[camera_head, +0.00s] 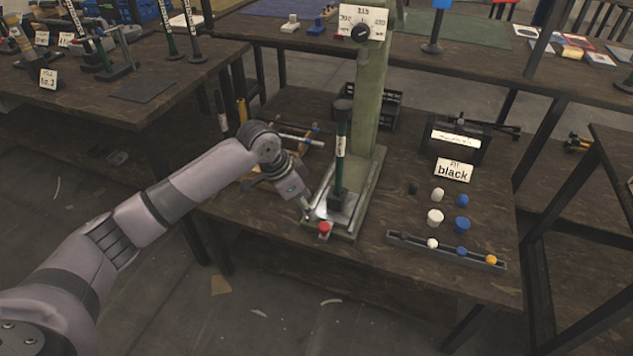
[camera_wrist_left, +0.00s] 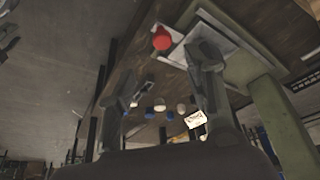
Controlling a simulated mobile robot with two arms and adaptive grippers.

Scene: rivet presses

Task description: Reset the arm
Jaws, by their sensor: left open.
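My left arm comes in from the left in the head view, and its gripper (camera_head: 308,207) is at the press's left front side, near the metal base plate. In the left wrist view the gripper (camera_wrist_left: 165,85) has its two fingers spread apart, with nothing between them. The green rivet press (camera_head: 368,90) stands on the wooden table (camera_head: 400,275). A red button (camera_head: 324,228) sits at the front of its base, just right of the gripper; it also shows in the left wrist view (camera_wrist_left: 162,38). My right gripper is not in either view.
A black crate (camera_head: 378,108) is behind.

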